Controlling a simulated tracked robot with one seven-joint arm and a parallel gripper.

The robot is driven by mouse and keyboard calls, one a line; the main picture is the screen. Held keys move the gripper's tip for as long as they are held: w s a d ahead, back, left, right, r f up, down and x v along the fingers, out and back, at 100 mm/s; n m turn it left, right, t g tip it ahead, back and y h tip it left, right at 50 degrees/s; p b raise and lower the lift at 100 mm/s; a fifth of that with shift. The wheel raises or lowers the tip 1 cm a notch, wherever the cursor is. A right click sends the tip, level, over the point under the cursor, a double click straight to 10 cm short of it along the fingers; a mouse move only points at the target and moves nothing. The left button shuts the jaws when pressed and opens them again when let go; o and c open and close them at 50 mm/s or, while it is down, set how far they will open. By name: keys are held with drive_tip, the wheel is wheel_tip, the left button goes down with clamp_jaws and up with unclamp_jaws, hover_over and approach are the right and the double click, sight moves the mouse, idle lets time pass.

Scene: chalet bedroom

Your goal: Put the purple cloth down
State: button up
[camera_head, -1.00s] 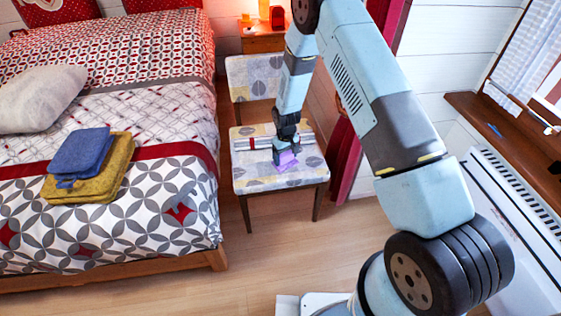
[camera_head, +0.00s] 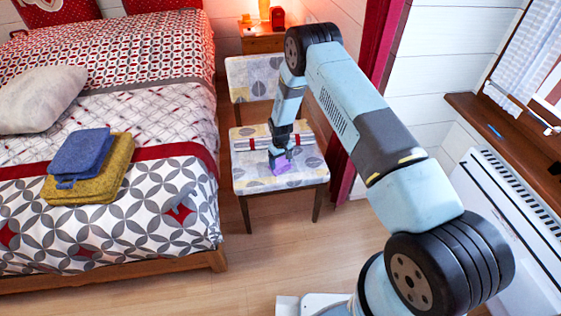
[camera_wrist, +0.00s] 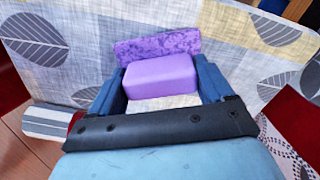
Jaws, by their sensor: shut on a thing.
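The purple cloth (camera_head: 281,170) is at the front of the patterned chair seat (camera_head: 305,177). In the wrist view the cloth (camera_wrist: 160,77) shows as a thick, smooth light-purple part between my fingers and a flat mottled purple part just beyond. My gripper (camera_head: 280,161) points down over the seat and is shut on the cloth; in the wrist view its blue fingers (camera_wrist: 162,84) stand on both sides of it. The cloth is at or very close to the seat; I cannot tell whether its underside fully touches.
A striped, red-banded item (camera_head: 258,143) lies across the seat behind my gripper. The bed (camera_head: 150,225) on the left holds folded blue (camera_head: 80,152) and mustard (camera_head: 115,170) cloths and a pillow (camera_head: 40,97). Wooden floor in front of the chair is clear.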

sight(281, 159)
drive_tip(key=o, duration=1)
wheel_tip(281, 159, up, 12)
drive_tip(key=shift+r, duration=0.15)
